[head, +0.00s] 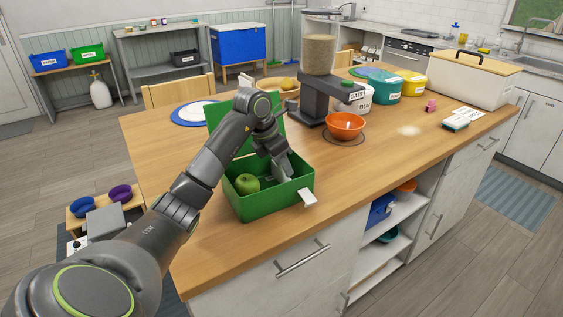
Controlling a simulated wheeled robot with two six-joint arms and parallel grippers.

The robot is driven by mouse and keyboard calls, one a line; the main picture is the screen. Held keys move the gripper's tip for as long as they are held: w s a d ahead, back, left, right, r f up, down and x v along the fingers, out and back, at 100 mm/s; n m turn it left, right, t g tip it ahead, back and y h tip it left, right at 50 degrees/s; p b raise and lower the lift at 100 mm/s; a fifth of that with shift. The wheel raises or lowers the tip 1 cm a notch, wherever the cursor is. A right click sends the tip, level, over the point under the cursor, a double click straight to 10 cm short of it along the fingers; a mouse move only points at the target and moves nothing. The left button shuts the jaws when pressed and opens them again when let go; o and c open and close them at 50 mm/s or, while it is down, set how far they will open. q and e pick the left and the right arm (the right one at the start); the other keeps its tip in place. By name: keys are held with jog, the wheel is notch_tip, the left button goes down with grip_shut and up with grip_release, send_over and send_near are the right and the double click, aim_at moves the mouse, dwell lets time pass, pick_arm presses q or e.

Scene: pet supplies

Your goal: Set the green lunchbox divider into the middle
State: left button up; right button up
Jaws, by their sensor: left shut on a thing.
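The green lunchbox (270,207) stands open on the wooden table, its lid (214,115) raised at the back and a white latch (307,197) at its front right. A green apple (247,184) lies in its left part. My left gripper (280,173) reaches down into the box, right of the apple. It is shut on the green divider, which is mostly hidden by the fingers and blends with the green box; whether it touches the floor of the box I cannot tell. My right gripper is not in view.
An orange bowl (346,126) and a food dispenser (318,70) stand behind and right of the lunchbox. Labelled tubs (387,88) and a white bin (470,80) are further back. A blue-rimmed plate (196,113) lies behind the lid. The table's front right is clear.

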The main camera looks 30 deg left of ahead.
pick_arm(q)
grip_shut()
jog(key=s+a, duration=0.1)
jog(key=s, duration=0.1)
jog(key=s+a, duration=0.1)
jog(key=s, duration=0.1)
jog(key=shift+a, duration=0.1)
jog(key=shift+s+a, duration=0.1)
jog(key=shift+s, duration=0.15)
jog(key=o, duration=1.2)
grip_release()
jog(key=shift+c, duration=0.2)
jog(key=b+v, duration=0.1)
jog(key=v, duration=1.6)
jog(key=shift+r, duration=0.25)
